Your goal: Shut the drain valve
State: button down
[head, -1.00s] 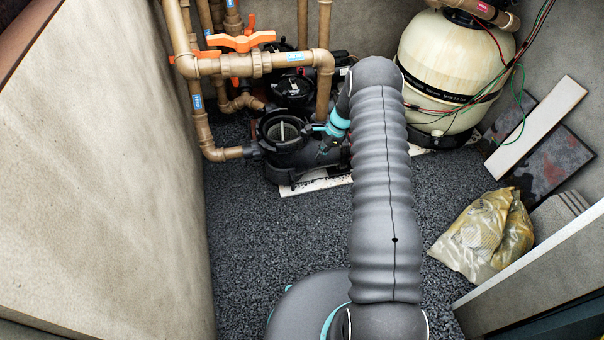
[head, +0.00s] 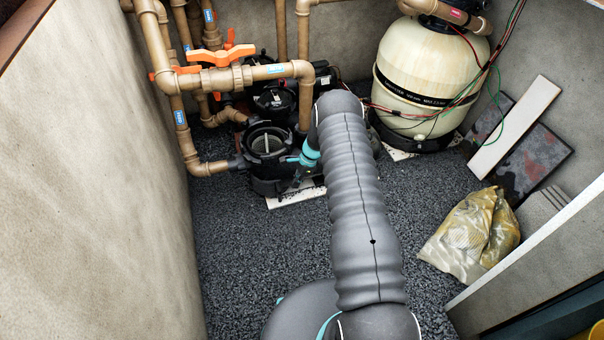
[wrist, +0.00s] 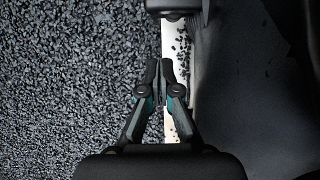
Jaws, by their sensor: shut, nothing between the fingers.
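An orange valve handle (head: 222,55) sits on a horizontal brown pipe in the head view, above the black pump. More orange handles show behind it and at the left, partly hidden by pipes. The labels are too small to read, so I cannot tell which is the drain valve. My gripper shows in the wrist view (wrist: 159,72), fingers together and empty. It points past dark gravel and a white slab edge, with no valve handle in that view. In the head view my arm mostly hides the gripper, low beside the pump and apart from the orange handle.
The black pump (head: 268,145) stands on a white slab (head: 290,199). A cream filter tank (head: 432,65) with loose wires stands at the back right. Boards (head: 515,125) lean on the right wall, and a yellowish bag (head: 462,235) lies on the gravel. Gravel left of my arm is clear.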

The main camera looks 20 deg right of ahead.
aim_at(278, 188)
jog(key=shift+a+f, duration=0.15)
jog(key=shift+a, duration=1.9)
jog(key=shift+s+a+m, duration=0.1)
jog(key=shift+m, duration=0.2)
